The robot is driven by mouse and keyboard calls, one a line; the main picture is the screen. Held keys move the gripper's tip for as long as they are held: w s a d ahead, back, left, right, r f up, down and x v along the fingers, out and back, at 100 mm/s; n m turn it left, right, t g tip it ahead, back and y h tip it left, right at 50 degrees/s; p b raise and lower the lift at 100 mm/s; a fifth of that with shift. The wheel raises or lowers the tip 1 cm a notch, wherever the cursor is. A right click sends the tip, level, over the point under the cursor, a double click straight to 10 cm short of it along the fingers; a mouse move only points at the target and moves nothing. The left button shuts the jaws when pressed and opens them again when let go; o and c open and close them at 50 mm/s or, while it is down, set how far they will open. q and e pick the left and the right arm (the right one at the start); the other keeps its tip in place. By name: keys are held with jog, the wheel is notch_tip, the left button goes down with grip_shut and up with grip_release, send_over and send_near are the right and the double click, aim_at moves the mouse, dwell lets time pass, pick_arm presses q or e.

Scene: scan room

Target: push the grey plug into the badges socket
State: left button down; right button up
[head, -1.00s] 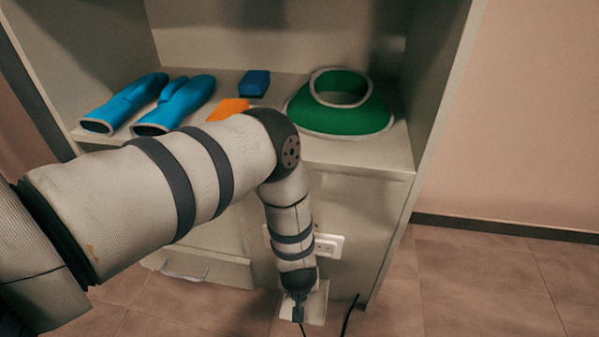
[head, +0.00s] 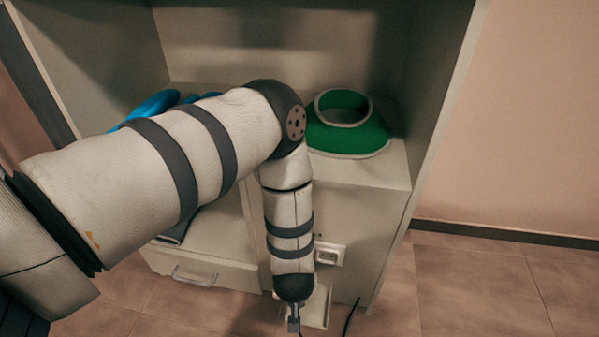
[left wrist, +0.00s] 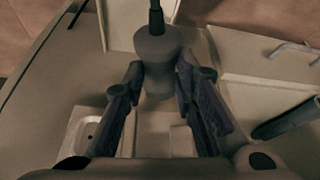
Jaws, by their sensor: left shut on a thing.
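The grey plug (left wrist: 158,62) shows in the left wrist view, with its black cable running up from its back end. My left gripper (left wrist: 160,98) is shut on the plug, one finger at each side. In the head view the gripper (head: 294,322) is low in front of the cabinet, below a pale socket plate (head: 330,254). A pale plate with a dark-edged recess (left wrist: 88,128) is at the lower left of the wrist view. Another pale plate (left wrist: 167,142) lies beyond the plug, partly hidden. No badges label is readable. My right gripper is not in view.
The cabinet (head: 365,215) carries a green collar (head: 345,138) and blue mitts (head: 152,105), mostly hidden by my arm. A drawer handle (head: 194,279) juts out at left. A pale panel (head: 319,305) stands beside the gripper, with a black cable (head: 350,317) to its right.

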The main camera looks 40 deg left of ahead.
pick_arm(q)
jog(key=s+d+r+p, duration=0.2)
jog(key=s+d+r, duration=0.1)
jog(key=s, duration=0.5)
jog(key=shift+s+r, duration=0.3)
jog(key=shift+r, duration=0.2)
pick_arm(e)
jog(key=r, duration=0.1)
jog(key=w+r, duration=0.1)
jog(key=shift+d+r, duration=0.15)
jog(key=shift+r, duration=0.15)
